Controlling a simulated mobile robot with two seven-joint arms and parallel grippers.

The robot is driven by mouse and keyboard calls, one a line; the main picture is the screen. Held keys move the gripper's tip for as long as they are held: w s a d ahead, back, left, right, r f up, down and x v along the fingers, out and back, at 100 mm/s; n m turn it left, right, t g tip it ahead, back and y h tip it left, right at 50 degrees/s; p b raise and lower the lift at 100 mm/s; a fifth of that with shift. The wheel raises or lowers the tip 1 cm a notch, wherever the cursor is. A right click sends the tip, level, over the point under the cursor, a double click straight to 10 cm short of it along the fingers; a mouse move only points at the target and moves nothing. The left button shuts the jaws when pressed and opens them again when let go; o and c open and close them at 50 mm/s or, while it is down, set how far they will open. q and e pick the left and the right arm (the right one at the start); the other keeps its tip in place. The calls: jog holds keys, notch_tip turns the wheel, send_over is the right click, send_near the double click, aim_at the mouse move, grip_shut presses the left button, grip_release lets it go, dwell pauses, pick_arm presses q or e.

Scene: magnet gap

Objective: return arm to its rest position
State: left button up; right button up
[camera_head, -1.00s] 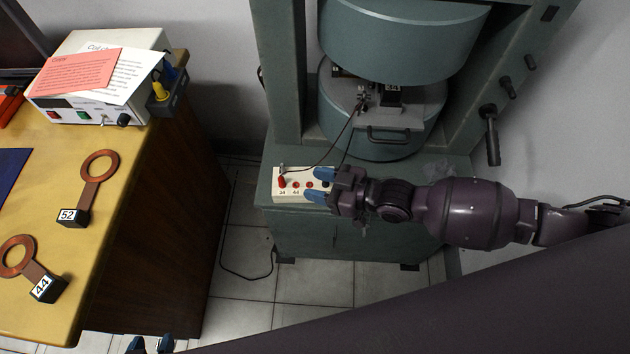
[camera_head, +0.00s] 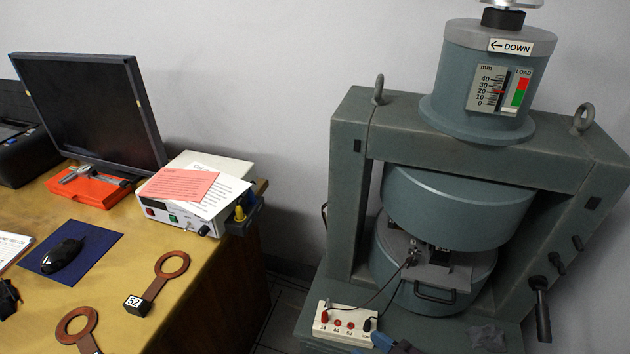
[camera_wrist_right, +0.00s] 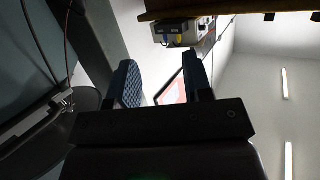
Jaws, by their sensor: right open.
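My right gripper (camera_wrist_right: 163,75) is open in the right wrist view, with its two blue-padded fingers apart and nothing held between them. In the head view only a little of the right gripper (camera_head: 390,343) shows at the bottom edge, next to the terminal block (camera_head: 345,327) on the press base. I cannot tell whether it touches the block. The rest of my right arm is below the picture. My left gripper is not in view.
The large grey-green magnet press (camera_head: 465,205) stands at right, with a handle (camera_head: 541,310) on its side. A cable runs from the terminal block into its gap.

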pick_arm(q)
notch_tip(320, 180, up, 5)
jog(key=p, duration=0.5)
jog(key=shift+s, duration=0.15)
pick_arm(e)
jog(key=s+d+r+m+h, duration=0.1)
jog(key=s+d+m+h, duration=0.5)
jog(key=s+d, duration=1)
jog(key=h, duration=0.3)
jog(key=shift+d+r+m+h, duration=0.25)
jog(key=shift+r+m+h, duration=0.05)
jog(key=shift+r+h, duration=0.1)
